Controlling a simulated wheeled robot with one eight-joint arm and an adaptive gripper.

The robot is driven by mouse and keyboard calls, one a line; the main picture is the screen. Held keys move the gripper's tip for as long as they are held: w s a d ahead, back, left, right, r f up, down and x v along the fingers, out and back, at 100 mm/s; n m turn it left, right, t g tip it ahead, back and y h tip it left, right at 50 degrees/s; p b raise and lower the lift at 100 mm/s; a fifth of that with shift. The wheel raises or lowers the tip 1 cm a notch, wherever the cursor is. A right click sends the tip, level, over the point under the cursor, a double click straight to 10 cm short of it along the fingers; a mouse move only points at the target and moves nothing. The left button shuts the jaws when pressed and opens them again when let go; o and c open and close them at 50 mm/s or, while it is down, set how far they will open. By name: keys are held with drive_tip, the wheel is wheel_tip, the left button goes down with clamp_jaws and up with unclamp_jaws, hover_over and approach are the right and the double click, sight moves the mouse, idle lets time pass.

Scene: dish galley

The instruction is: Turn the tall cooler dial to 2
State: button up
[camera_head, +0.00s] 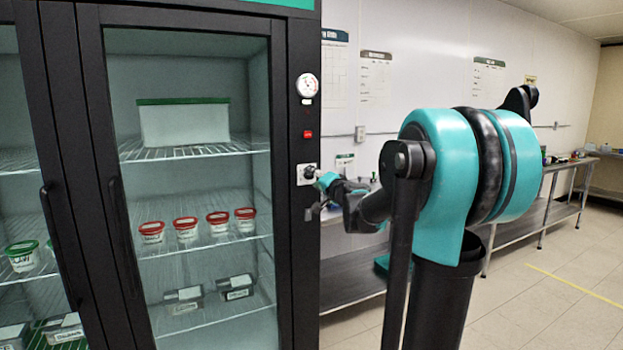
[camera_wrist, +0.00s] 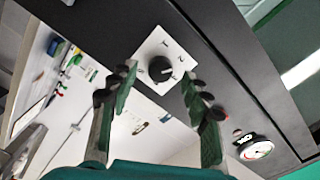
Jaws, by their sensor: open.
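The tall cooler (camera_head: 295,230) is a black-framed, glass-doored cabinet on the left of the head view. Its dial (camera_head: 308,174) is a black round knob on a white square plate on the right frame post. In the wrist view the dial (camera_wrist: 161,68) shows near the centre top, with a 1 and a 2 printed on the plate; the knob's pointer is too small to read surely. My gripper (camera_head: 322,182) is at the dial in the head view. In the wrist view my gripper (camera_wrist: 160,80) is open, its fingers on either side of the knob; contact cannot be told.
A round gauge (camera_head: 307,85) and a red display (camera_head: 308,134) sit above the dial on the same post. A black door handle (camera_head: 120,216) stands to the left. A steel table (camera_head: 350,283) runs along the wall behind my arm. The floor at right is clear.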

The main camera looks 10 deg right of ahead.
drive_tip(key=v, duration=1)
drive_tip(key=s+a+f+n+g, duration=0.35)
drive_tip(key=s+f, duration=0.35)
drive_tip(key=f, duration=0.3)
drive_tip(key=s+a+f+n+g, duration=0.4)
drive_tip(key=s+f, duration=0.3)
drive_tip(key=f, duration=0.4)
drive_tip(key=s+d+f+g+h, duration=0.2)
drive_tip(key=s+d+f, duration=0.2)
drive_tip(key=s+f, duration=0.4)
drive_tip(key=s+d+f+g+h, duration=0.3)
drive_tip(key=s+f, duration=0.5)
drive_tip(key=shift+s+d+n+h, duration=0.2)
drive_tip(key=shift+d+n+h, duration=0.15)
drive_tip(key=shift+n, duration=0.1)
drive_tip(key=shift+g, duration=0.25)
